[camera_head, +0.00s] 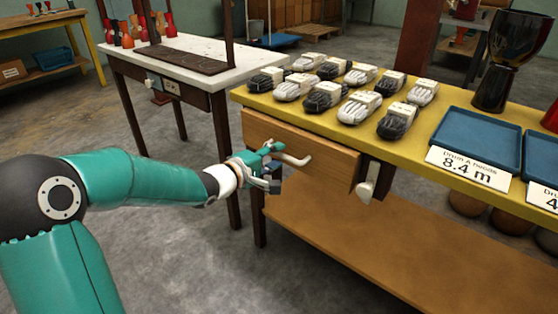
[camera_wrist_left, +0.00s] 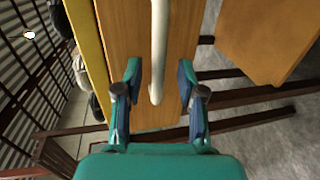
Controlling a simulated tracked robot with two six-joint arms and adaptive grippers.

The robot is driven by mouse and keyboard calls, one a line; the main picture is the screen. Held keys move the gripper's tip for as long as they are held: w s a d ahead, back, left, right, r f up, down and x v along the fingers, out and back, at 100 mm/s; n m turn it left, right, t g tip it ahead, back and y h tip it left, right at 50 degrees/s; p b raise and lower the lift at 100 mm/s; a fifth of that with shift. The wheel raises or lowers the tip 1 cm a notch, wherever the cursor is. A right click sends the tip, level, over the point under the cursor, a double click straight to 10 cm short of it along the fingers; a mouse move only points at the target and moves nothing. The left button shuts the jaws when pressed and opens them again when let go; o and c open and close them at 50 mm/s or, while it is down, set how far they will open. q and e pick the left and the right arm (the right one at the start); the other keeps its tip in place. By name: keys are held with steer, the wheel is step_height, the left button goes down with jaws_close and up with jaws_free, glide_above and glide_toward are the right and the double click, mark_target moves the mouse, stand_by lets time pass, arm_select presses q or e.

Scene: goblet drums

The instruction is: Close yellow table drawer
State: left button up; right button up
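The yellow table (camera_head: 415,150) has a wooden drawer front (camera_head: 325,162) below its top, with a pale bar handle (camera_head: 297,160). From this angle I cannot tell clearly how far the drawer stands out. My left gripper (camera_head: 274,165) is at the handle's left end, in front of the drawer. In the left wrist view, my left gripper (camera_wrist_left: 159,78) is open, its fingers on either side of the handle (camera_wrist_left: 158,45), with gaps visible. The drawer front (camera_wrist_left: 180,45) is behind them. My right gripper is not in view.
A wooden lower shelf (camera_head: 370,255) lies below. A white table (camera_head: 180,58) stands behind left.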

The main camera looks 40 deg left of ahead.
arm_select(q)
steer(key=shift+x, duration=1.1)
jaws_close()
